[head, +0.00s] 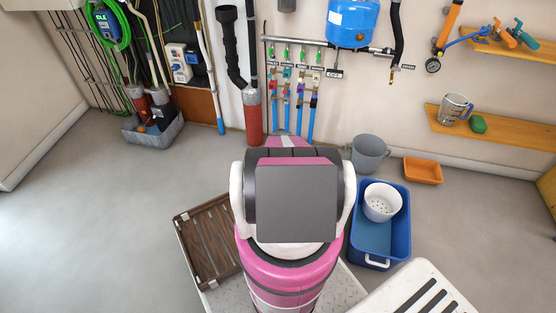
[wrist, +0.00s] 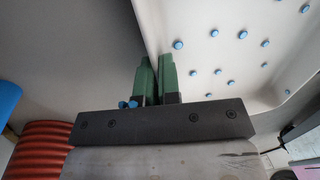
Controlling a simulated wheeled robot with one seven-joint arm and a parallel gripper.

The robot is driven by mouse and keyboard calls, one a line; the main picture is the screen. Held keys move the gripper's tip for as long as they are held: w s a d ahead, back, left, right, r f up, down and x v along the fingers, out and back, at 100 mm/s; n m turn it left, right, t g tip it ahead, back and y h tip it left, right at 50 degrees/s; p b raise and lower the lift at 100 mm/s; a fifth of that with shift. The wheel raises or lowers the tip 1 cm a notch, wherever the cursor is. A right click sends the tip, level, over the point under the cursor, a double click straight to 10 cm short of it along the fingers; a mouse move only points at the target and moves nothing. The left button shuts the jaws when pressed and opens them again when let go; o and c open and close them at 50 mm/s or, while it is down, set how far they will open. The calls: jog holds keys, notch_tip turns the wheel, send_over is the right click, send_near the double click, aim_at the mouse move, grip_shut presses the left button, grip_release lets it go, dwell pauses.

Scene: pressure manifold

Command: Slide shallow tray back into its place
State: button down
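A shallow orange tray (head: 423,171) lies on the floor near the right wall in the head view; I cannot tell if it is the task's tray. My gripper is hidden behind my pink arm in the head view. In the wrist view the green fingers of my gripper (wrist: 158,82) are close together. A pale, rounded-cornered surface with blue dots (wrist: 225,45) lies beyond them at upper right. Its edge runs down to the gap between the fingers. I cannot tell whether they grip it or whether it is a tray.
A blue bin (head: 371,239) holds a white perforated bowl (head: 383,197). A grey bucket (head: 369,153) stands behind it. A brown slatted crate (head: 207,242) is left of my arm. Pipes, valves and a blue tank (head: 352,22) hang on the wall.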

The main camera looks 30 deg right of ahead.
jog(key=shift+d, duration=0.5)
jog(key=c, duration=1.2)
grip_release()
jog(key=shift+c, duration=0.2)
jog(key=shift+r, duration=0.15)
notch_tip(320, 180, up, 10)
jog(key=w, duration=0.1)
jog(key=shift+w+d+r, duration=0.2)
jog(key=shift+r, duration=0.05)
